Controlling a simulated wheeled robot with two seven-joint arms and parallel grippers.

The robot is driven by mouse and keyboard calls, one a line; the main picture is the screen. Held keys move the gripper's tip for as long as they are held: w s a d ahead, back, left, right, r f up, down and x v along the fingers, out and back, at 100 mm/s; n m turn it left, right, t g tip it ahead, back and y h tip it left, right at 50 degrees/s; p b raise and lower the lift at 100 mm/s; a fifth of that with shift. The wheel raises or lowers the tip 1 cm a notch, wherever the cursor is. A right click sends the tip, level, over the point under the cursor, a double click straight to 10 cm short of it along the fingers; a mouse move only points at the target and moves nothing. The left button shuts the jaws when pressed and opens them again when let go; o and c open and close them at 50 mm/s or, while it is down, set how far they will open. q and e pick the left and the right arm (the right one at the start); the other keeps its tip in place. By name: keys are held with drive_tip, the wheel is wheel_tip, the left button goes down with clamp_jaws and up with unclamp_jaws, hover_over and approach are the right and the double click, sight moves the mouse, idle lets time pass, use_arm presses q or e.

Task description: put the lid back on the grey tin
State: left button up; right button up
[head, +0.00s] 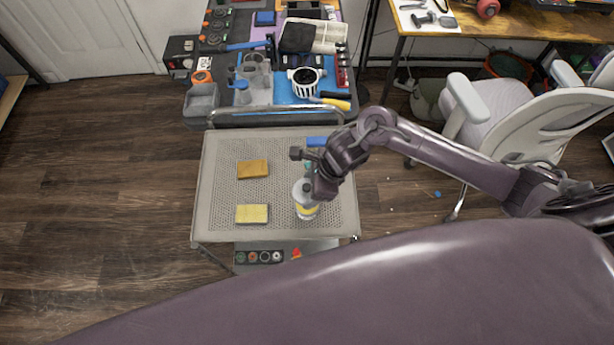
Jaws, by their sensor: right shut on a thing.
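A tin (305,212) with a pale grey upper part and a yellow band stands upright on the perforated cart top (225,220), right of its middle. My right gripper (311,187) is over the tin's top at its right side. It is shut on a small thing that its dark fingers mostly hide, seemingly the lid. No lid shows lying loose on the cart. I cannot tell whether the held thing touches the tin. My left gripper is not in view.
An orange-brown block (252,169) and a yellow sponge-like block (252,214) lie left of the tin. A blue item (317,141) lies at the back. A cluttered workbench (285,90) stands behind, an office chair (510,120) at right.

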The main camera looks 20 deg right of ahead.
drive_tip(key=shift+f+b, duration=0.3)
drive_tip(key=shift+f, duration=0.3)
drive_tip(key=shift+f+b, duration=0.45)
drive_tip(key=shift+f, duration=0.3)
wheel_tip(320, 180, down, 4)
drive_tip(key=b, duration=0.3)
drive_tip(key=shift+r, duration=0.25)
drive_tip(key=shift+f+b, duration=0.2)
drive_tip(key=shift+b, duration=1.4)
idle(1.0)
idle(0.4)
drive_tip(key=o, duration=1.3)
drive_tip(key=shift+c, duration=0.2)
